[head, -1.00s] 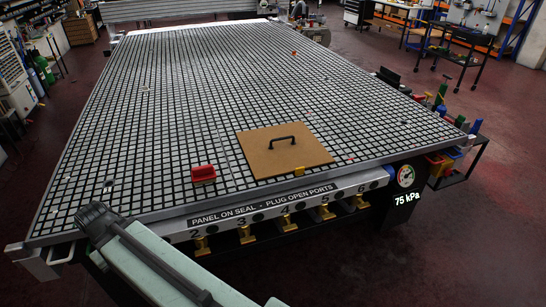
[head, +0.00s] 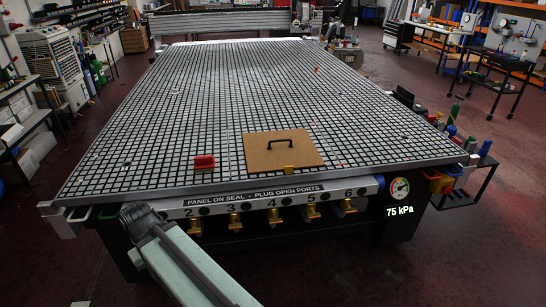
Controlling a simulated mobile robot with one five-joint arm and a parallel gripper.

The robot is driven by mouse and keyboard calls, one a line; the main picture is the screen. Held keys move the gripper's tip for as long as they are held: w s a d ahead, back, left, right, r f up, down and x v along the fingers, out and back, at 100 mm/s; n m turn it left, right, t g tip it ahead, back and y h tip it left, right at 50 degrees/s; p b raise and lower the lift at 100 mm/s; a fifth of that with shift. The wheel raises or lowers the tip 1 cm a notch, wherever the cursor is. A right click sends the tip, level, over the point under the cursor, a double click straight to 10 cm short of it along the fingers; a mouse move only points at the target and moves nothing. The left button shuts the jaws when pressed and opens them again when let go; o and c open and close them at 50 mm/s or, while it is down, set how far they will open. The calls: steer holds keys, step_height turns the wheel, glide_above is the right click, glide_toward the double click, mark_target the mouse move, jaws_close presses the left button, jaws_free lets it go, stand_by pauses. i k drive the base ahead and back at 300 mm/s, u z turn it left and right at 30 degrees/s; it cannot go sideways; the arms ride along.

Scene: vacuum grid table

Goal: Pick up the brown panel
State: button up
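The brown panel (head: 263,158) lies flat on the gridded table (head: 160,120) near its front edge, right of centre. A black handle (head: 283,142) stands up from its top. A small yellow piece (head: 289,169) sits at the panel's front edge. The end of my arm (head: 135,214) shows at the lower left, in front of the table and well apart from the panel. No fingers can be made out there, so I cannot tell whether my gripper is open or shut.
A red block (head: 204,162) sits on the grid left of the panel. Yellow valves (head: 274,216) line the table front below a label strip. A gauge (head: 399,188) with a "75 kPa" readout is at the front right corner. Most of the grid is clear.

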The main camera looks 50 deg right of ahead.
mark_target(271, 151)
steer(key=z, duration=0.15)
steer(key=i, duration=0.85)
steer(key=u, duration=0.25)
steer(key=k, duration=0.75)
steer(key=z, duration=0.2)
steer(key=i, duration=0.85)
steer(key=u, duration=0.05)
